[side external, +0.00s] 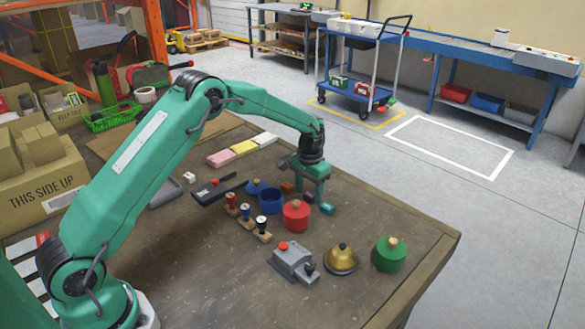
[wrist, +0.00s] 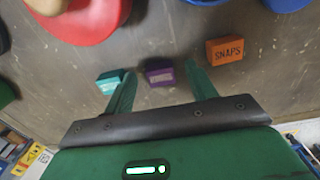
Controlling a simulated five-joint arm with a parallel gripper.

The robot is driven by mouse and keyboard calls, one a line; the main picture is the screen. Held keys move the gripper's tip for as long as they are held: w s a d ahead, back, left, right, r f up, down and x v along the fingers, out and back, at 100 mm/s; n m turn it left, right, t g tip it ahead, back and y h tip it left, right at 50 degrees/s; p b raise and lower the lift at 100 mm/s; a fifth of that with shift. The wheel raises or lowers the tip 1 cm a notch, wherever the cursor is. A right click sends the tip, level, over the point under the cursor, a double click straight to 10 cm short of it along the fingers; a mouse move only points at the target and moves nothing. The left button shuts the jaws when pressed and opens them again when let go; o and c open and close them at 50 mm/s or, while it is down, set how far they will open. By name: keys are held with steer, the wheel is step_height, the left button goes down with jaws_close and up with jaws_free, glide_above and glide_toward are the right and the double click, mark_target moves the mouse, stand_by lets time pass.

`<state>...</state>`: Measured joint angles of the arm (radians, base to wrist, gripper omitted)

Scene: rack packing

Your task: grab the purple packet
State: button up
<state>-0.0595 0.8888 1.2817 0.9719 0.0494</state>
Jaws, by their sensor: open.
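The purple packet (wrist: 159,75) lies on the table and shows in the wrist view between and just beyond the two green fingers of my gripper (wrist: 162,84). In the side view the purple packet (side external: 309,198) is small and partly hidden under my gripper (side external: 311,190). My gripper is open, pointing down over the packet, with nothing visible in its grip. A teal packet (wrist: 109,79) is close beside the left finger in the wrist view. An orange packet (wrist: 226,50) marked SNAPS lies off to the right, beyond the right finger.
A red lidded pot (side external: 296,216) and a blue pot (side external: 271,201) stand near the packets. Several stamps, a grey switch box (side external: 292,260), a brass bell (side external: 341,260) and a green pot (side external: 390,255) stand toward the front. The table's right side (side external: 400,225) is mostly clear.

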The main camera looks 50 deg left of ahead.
mark_target(310, 197)
steer(key=shift+f, duration=0.4)
steer(key=c, duration=1.1)
steer(key=shift+o, duration=0.2)
steer(key=shift+r, duration=0.1)
steer(key=shift+r, duration=0.65)
steer(key=r, duration=0.3)
steer(key=shift+s+d+r, duration=0.1)
steer(key=shift+d+r, duration=0.05)
steer(key=shift+d, duration=0.2)
steer(key=s+d+r, duration=0.5)
steer(key=d+r, duration=0.1)
steer(key=d, duration=0.3)
steer(key=shift+d+r, duration=0.15)
steer(key=shift+d, duration=0.15)
steer(key=shift+s+a, duration=0.1)
